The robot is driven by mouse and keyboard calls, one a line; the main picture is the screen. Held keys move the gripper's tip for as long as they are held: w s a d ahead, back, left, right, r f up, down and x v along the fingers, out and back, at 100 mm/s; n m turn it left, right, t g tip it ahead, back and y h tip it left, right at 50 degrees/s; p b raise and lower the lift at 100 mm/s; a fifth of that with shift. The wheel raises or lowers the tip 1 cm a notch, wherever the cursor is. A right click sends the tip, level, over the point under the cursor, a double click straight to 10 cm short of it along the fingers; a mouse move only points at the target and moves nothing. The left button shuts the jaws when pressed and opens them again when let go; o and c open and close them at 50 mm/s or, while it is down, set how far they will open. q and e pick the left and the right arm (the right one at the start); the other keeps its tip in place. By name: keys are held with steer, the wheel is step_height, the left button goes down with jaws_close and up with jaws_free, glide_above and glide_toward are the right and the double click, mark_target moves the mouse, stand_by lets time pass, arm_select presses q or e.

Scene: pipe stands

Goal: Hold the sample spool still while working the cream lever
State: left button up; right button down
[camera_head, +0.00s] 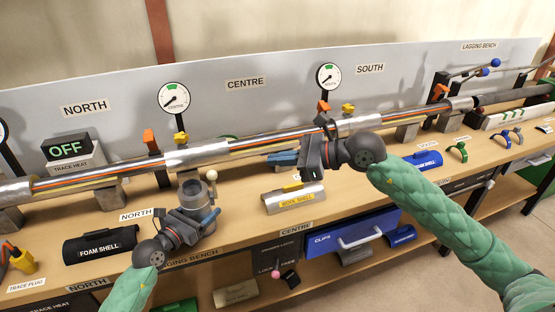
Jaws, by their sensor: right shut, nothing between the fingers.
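A grey metal spool (191,187), which I take to be the sample spool, hangs under the long pipe (240,148) near the middle left. A cream ball-ended lever (211,176) stands upright at its right side. My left gripper (209,218) is at the lower part of the spool and covers much of it. Whether its fingers grip the spool or only lie beside it I cannot tell. My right gripper (284,158) is shut and empty in front of the pipe, with its blue fingers pointing left. It is apart from the lever, to its right.
A foam shell (99,246) lies left of the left gripper and a wool shell (294,198) lies below the right one.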

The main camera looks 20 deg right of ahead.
arm_select(q)
steer(key=o, duration=1.2)
steer(key=shift+c, duration=0.2)
steer(key=v, duration=1.2)
